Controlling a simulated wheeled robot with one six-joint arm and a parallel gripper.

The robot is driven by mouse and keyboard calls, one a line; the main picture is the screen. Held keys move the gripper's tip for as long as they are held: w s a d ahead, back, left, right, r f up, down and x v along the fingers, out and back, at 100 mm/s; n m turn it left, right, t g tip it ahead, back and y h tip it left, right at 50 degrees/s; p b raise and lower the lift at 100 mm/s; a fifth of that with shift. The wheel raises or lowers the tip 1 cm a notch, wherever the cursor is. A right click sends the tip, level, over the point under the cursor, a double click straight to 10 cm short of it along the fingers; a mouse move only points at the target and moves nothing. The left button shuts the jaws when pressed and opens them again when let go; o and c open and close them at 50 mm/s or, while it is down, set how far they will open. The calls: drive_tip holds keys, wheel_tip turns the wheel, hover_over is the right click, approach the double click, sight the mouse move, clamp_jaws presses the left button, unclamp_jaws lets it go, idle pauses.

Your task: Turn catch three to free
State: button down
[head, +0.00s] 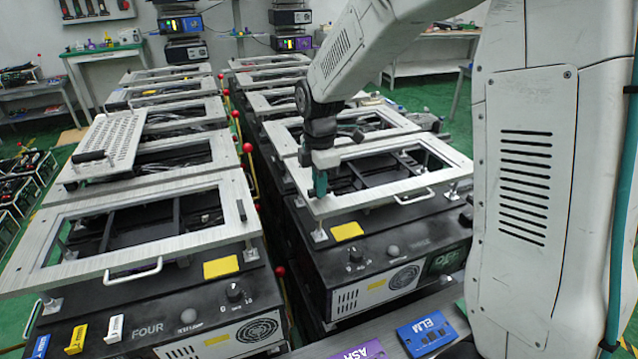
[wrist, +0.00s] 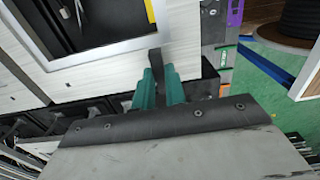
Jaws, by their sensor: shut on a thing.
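My gripper (head: 319,186) with teal fingers is at the front left part of the right-hand fixture's pale frame (head: 385,190). In the wrist view my gripper (wrist: 158,88) is shut on a small black catch lever (wrist: 155,60), which stands up between the two fingers beside the frame's edge. In the head view the catch is hidden by the fingers, so its turned position cannot be told there. The fixture's dark front box (head: 330,265) has a knob and a fan grille.
A fixture marked FOUR (head: 147,331) stands to the left, with red-knobbed levers (head: 248,148) in the gap between the rows. Blue ELM (head: 427,332) and purple ASH (head: 361,351) plates lie at the front. More fixtures stand behind. Green floor (head: 440,100) is open at the back right.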

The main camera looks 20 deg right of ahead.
idle(0.3)
drive_tip(key=c, duration=1.4)
unclamp_jaws()
drive_tip(key=shift+c, duration=0.2)
drive_tip(key=shift+r, duration=0.1)
wheel_tip(320, 180, up, 8)
drive_tip(key=shift+f, duration=0.15)
drive_tip(key=shift+s+f+m, duration=0.1)
drive_tip(key=shift+s+m, duration=0.05)
drive_tip(key=shift+m, duration=0.75)
drive_tip(key=s+d+r+m, duration=0.1)
drive_tip(key=s+r+m, duration=0.1)
drive_tip(key=s+m, duration=0.6)
drive_tip(key=s+d+r+m+t, duration=0.1)
drive_tip(key=s+m, duration=0.7)
drive_tip(key=s, duration=1.4)
drive_tip(key=shift+d+r, duration=0.5)
drive_tip(key=shift+r, duration=0.45)
